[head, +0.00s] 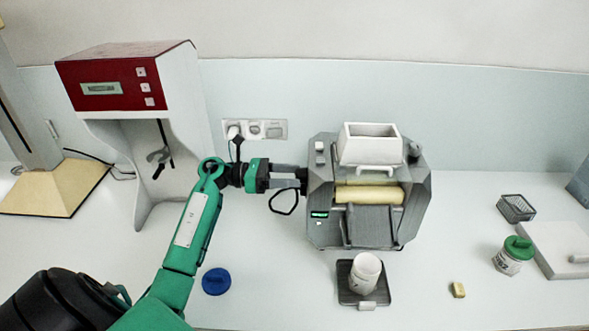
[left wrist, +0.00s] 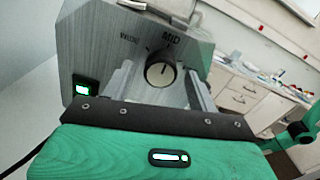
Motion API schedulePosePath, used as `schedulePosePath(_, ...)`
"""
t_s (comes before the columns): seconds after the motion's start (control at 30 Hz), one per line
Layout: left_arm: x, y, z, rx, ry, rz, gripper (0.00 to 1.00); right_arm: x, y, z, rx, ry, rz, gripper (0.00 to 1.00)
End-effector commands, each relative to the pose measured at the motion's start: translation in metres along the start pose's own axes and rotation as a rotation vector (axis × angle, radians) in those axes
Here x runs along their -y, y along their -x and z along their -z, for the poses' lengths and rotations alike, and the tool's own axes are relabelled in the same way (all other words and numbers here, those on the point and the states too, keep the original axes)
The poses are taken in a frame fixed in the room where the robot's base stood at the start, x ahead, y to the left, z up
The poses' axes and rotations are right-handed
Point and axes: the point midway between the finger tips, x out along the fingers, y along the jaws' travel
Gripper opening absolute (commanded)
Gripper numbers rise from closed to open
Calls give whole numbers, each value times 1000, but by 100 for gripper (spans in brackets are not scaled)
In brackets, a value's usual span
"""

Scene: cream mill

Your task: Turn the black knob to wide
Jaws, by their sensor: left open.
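The black knob (left wrist: 160,72) sits on the grey side face of the mill (left wrist: 95,40), with the words WIDE (left wrist: 130,38) at its upper left and MID (left wrist: 171,38) above it. Its pale pointer mark looks turned roughly up toward MID; the exact angle is hard to tell. My left gripper (left wrist: 159,82) is open, one finger on each side of the knob, and contact is not clear. In the head view my left gripper (head: 303,181) is at the mill's (head: 322,215) left side, where the knob is hidden. My right gripper is out of view.
A lit green display (left wrist: 82,88) is left of the knob. A white jar (head: 366,270) stands on a dark tray (head: 345,290) before the mill. A blue lid (head: 216,281) lies at front left. A red-topped machine (head: 120,75) stands behind my left arm.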

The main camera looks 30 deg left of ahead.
Motion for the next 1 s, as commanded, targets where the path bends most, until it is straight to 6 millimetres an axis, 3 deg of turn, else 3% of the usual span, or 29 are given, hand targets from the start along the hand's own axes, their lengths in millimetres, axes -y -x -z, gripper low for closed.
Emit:
schedulePosePath(0.13,0,-11,-1,1,0,0,59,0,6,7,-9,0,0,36)
schedulePosePath(0.4,0,-14,0,-1,0,0,59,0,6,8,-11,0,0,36)
schedulePosePath(0.43,0,-13,0,-1,0,0,57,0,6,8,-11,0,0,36)
schedulePosePath(0.67,0,-13,0,0,0,0,15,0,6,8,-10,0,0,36)
schedulePosePath(1.0,0,-13,2,-2,41,0,15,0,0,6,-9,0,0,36)
